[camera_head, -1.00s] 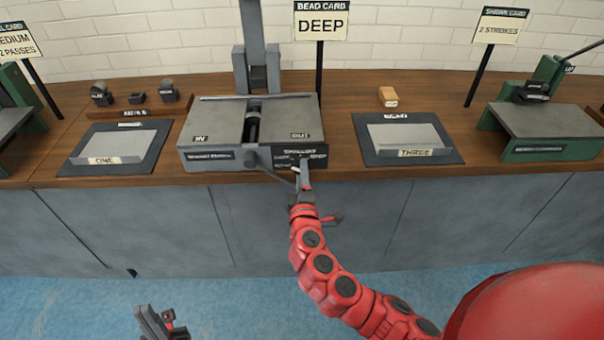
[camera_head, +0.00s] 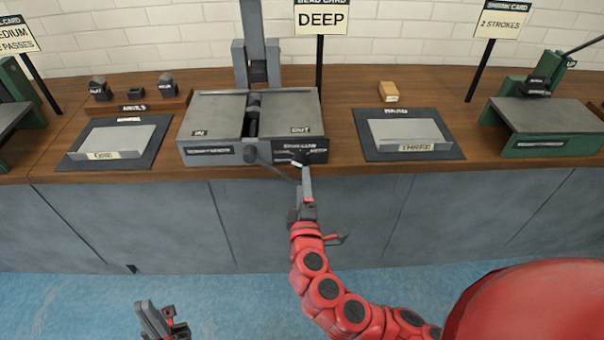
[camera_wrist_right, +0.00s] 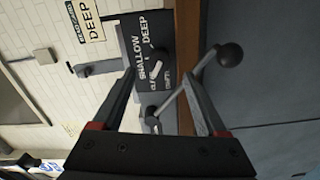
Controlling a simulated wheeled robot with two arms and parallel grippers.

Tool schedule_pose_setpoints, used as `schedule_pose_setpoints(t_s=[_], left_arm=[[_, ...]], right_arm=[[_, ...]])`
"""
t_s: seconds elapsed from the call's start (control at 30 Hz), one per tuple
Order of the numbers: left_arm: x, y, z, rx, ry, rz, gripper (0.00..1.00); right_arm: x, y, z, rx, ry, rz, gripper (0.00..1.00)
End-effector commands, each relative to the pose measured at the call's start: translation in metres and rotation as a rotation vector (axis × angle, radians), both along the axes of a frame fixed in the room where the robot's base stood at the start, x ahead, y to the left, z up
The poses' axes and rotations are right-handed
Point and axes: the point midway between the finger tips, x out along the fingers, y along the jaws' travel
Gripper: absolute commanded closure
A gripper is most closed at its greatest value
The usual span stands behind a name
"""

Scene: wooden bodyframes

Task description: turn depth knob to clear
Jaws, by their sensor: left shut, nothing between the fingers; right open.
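The grey bead machine (camera_head: 213,108) stands on the counter with a dark depth panel (camera_head: 316,151) at its front right. In the right wrist view the panel reads SHALLOW and DEEP, and the small dark depth knob (camera_wrist_right: 160,56) sits beside the lettering. Its exact setting is too small to read. My right gripper (camera_head: 306,170) is just in front of and below the panel. In the right wrist view its open fingers (camera_wrist_right: 160,76) frame the knob area, with nothing held. My left gripper (camera_head: 155,318) is shut and empty, low over the floor, far from the machine.
A crank rod with a dark ball end (camera_wrist_right: 230,55) crosses near the right gripper's fingers. A card (camera_head: 322,20) above reads DEEP. Trays (camera_head: 70,158) (camera_head: 455,152) flank the machine, and a small wooden block (camera_head: 389,91) lies behind the right tray. The counter's front edge is close below.

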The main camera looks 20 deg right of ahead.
Motion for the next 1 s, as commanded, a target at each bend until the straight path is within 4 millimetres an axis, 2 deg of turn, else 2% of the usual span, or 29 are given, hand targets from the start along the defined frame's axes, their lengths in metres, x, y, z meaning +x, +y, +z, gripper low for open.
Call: schedule_pose_setpoints(t_s=[0.2,0.23,0.3,0.4,0.63,1.0], left_arm=[[0.000,0.000,-0.007,0.000,0.000,0.000,1.00],[0.000,0.000,0.003,0.000,0.000,0.000,1.00],[0.000,0.000,0.015,0.000,0.000,0.000,1.00],[0.000,0.000,0.020,0.000,0.000,0.000,1.00],[0.000,0.000,0.026,0.000,0.000,0.000,1.00],[0.000,0.000,0.026,0.000,0.000,0.000,1.00]], right_arm=[[-0.057,0.017,-0.003,-0.001,0.005,0.005,0.25],[-0.063,0.021,0.003,0.001,0.005,0.009,0.25],[-0.076,0.024,0.004,-0.002,0.010,0.008,0.25],[-0.090,0.028,0.001,-0.001,0.007,0.005,0.25],[-0.107,0.031,0.000,-0.001,0.003,0.001,0.25],[-0.109,0.031,0.000,-0.001,0.000,0.000,0.25]])
